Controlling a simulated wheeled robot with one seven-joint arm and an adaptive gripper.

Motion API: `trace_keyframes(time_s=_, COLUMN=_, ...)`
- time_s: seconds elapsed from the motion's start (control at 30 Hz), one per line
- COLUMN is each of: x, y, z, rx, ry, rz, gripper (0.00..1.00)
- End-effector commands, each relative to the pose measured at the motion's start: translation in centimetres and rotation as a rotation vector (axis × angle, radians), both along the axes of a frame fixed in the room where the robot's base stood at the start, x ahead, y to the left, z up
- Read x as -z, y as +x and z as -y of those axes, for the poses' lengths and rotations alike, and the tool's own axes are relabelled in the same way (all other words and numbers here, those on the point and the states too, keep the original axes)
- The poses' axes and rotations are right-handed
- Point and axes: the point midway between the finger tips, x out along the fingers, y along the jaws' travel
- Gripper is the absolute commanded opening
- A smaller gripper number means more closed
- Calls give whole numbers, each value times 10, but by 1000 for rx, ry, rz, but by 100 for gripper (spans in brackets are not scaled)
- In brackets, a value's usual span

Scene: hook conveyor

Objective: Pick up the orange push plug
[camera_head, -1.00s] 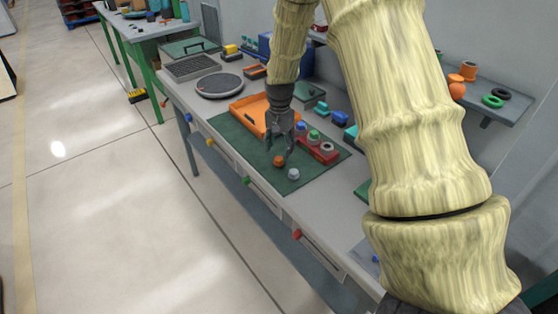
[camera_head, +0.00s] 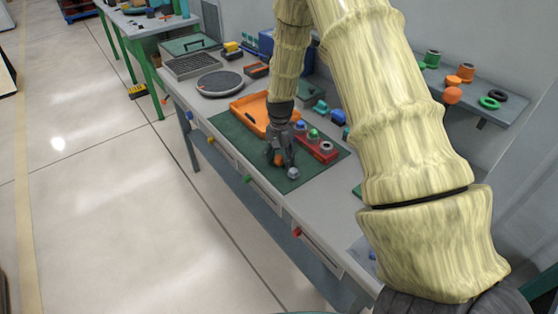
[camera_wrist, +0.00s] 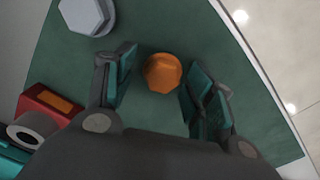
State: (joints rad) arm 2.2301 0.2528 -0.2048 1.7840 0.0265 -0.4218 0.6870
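The orange push plug (camera_wrist: 162,72) stands on the green mat (camera_wrist: 60,60) in the wrist view, between the two open fingers of my gripper (camera_wrist: 158,85).
A red block (camera_head: 322,150) holding blue, green and grey plugs stands just right of my gripper. An orange tray (camera_head: 252,112) lies behind it. A round dark disc (camera_head: 220,84) is farther left.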

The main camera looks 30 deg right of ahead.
Motion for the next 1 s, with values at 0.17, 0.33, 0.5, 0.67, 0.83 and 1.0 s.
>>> trace_keyframes(time_s=0.17, x=0, y=0, z=0, rx=0, ry=0, rz=0, gripper=18)
trace_keyframes(time_s=0.33, x=0, y=0, z=0, rx=0, ry=0, rz=0, gripper=17)
trace_keyframes(time_s=0.5, x=0, y=0, z=0, rx=0, ry=0, rz=0, gripper=17)
trace_keyframes(time_s=0.67, x=-4, y=1, z=0, rx=0, ry=0, rz=1, gripper=17)
trace_keyframes(time_s=0.83, x=-16, y=1, z=0, rx=-1, ry=-1, rz=2, gripper=17)
trace_keyframes(time_s=1.0, x=-32, y=1, z=0, rx=0, ry=0, rz=1, gripper=17)
